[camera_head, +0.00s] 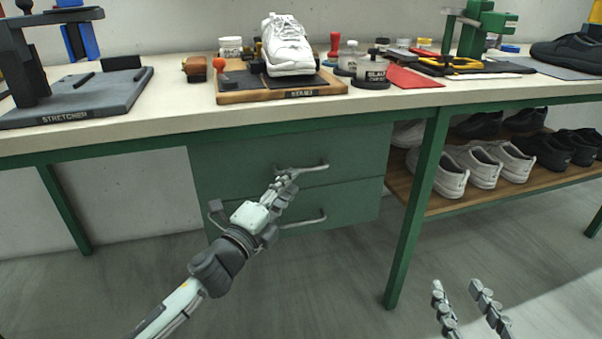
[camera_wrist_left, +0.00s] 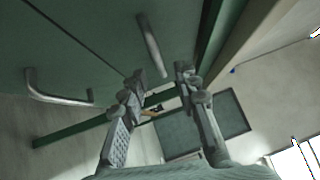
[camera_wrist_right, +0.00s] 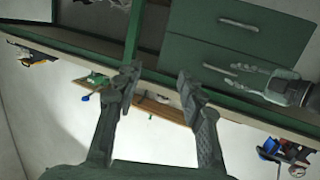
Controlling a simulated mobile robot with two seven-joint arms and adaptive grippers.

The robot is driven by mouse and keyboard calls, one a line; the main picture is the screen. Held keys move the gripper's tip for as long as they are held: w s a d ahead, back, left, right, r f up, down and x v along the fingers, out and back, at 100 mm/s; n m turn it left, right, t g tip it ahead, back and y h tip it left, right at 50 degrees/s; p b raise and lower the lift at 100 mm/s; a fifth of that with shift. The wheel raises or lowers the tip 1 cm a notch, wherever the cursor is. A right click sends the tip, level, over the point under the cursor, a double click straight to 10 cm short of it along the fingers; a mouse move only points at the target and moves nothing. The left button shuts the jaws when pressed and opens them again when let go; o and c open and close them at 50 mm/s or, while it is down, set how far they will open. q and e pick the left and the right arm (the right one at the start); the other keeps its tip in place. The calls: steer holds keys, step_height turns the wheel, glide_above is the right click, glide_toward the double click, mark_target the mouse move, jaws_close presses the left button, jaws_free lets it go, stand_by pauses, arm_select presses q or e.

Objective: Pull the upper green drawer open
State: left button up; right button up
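The upper green drawer (camera_head: 245,168) appears shut under the workbench, flush with the lower drawer (camera_head: 350,203). Its grey bar handle (camera_head: 315,167) also shows in the left wrist view (camera_wrist_left: 151,45). My left gripper (camera_head: 288,178) is at the left end of this handle. In the left wrist view its fingers (camera_wrist_left: 160,78) are apart, with the handle just beyond and between the fingertips; contact cannot be told. My right gripper (camera_head: 460,290) is low at the front right, away from the drawers. It is open and empty in the right wrist view (camera_wrist_right: 158,80).
The lower drawer's handle (camera_head: 300,222) lies just below my left gripper. A green table leg (camera_head: 418,205) stands right of the drawers. Shoes sit on a wooden shelf (camera_head: 440,203) beyond it. The floor before the drawers is clear.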

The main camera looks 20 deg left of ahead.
arm_select(q)
steer(key=x, duration=0.4)
steer(key=shift+w, duration=0.35)
steer(key=shift+c, duration=0.4)
jaws_close()
